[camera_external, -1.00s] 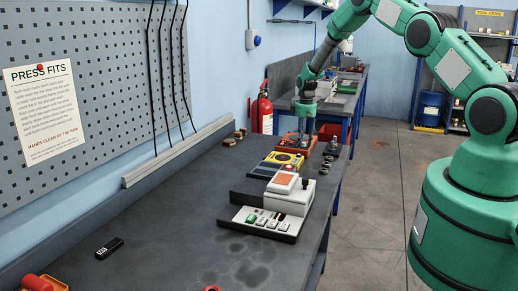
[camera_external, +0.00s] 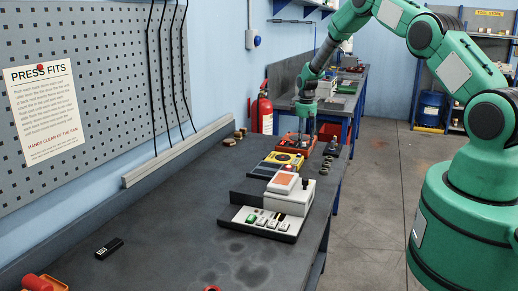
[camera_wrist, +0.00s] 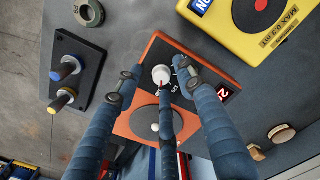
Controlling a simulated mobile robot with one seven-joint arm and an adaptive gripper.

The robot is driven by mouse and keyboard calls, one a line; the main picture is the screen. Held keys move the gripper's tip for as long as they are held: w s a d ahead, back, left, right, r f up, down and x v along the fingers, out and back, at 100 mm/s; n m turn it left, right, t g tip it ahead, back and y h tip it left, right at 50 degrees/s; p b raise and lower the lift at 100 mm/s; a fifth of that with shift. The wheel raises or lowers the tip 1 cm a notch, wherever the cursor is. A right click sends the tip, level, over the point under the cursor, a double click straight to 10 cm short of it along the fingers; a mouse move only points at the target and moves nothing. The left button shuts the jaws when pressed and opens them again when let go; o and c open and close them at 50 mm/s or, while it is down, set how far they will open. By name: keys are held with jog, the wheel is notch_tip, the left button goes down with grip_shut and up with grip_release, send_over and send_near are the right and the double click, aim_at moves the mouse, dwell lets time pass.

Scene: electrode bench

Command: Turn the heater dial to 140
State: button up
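The heater is an orange box (camera_wrist: 120,128) with a dark top panel and a round grey plate (camera_wrist: 145,122). Its white dial (camera_wrist: 161,75) carries a red mark; I cannot read its setting. In the external view the orange heater (camera_external: 290,141) stands at the far end of the bench, under my gripper (camera_external: 305,134). In the wrist view the fingers of my gripper (camera_wrist: 154,72) are spread around the dial, with gaps at its left and right. The middle finger reaches the dial's lower edge and hides part of the panel.
A yellow device (camera_wrist: 230,28) with a red-centred disc is close by at upper right. A black stand (camera_wrist: 72,75) with blue and yellow knobs is at left. Brass pieces (camera_wrist: 282,133) lie at right. Nearer on the bench is a white button unit (camera_external: 268,222).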

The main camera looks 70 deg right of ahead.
jog(key=shift+r, duration=0.15)
notch_tip(320, 180, up, 12)
dwell(0.8)
dwell(0.6)
